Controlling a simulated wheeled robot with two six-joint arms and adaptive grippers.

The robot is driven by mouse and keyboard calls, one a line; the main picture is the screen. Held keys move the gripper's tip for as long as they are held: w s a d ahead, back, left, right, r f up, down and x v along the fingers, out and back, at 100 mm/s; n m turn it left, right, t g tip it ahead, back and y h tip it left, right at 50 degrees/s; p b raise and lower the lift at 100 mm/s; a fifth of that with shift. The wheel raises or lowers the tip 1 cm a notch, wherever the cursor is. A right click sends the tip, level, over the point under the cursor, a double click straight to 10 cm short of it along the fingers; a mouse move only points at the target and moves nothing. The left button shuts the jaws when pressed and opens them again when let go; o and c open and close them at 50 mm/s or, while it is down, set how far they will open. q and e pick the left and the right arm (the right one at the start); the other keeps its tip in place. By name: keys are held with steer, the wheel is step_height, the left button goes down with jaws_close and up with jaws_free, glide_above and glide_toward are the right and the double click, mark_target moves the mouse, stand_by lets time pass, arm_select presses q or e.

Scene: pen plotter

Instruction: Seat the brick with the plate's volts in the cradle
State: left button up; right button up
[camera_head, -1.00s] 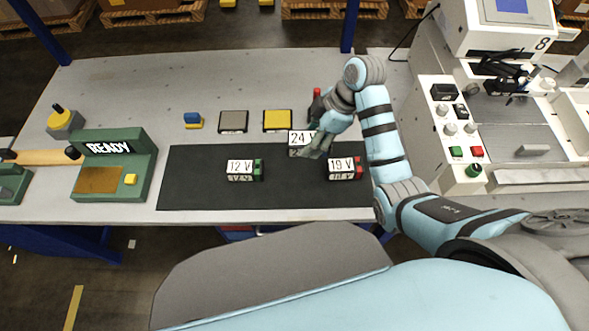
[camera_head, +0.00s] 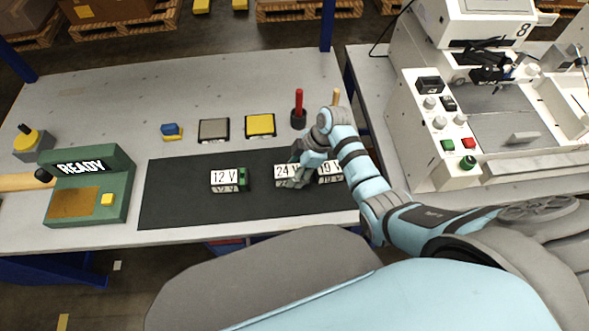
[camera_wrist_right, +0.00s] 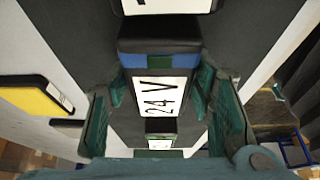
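Three labelled bricks form a row on the black mat (camera_head: 170,215): the 12 V brick (camera_head: 228,179), the 24 V brick (camera_head: 284,172) and the 19 V brick (camera_head: 330,168). My right gripper (camera_head: 300,175) is at the 24 V brick and hides part of it. In the right wrist view its fingers (camera_wrist_right: 160,95) lie close along both sides of the 24 V brick (camera_wrist_right: 158,95), seemingly shut on it. The brick is at or just above the mat. My left gripper is not in view. I cannot identify the cradle or the rating plate for certain.
A green READY box (camera_head: 118,190) stands at the left. Behind the mat are a blue block (camera_head: 171,130), a grey pad (camera_head: 213,130), a yellow pad (camera_head: 260,125) and a red-handled tool (camera_head: 298,105). A large white machine (camera_head: 410,125) stands right. The mat's left part is clear.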

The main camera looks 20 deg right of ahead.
steer(key=shift+o, duration=1.1)
steer(key=shift+s, duration=0.1)
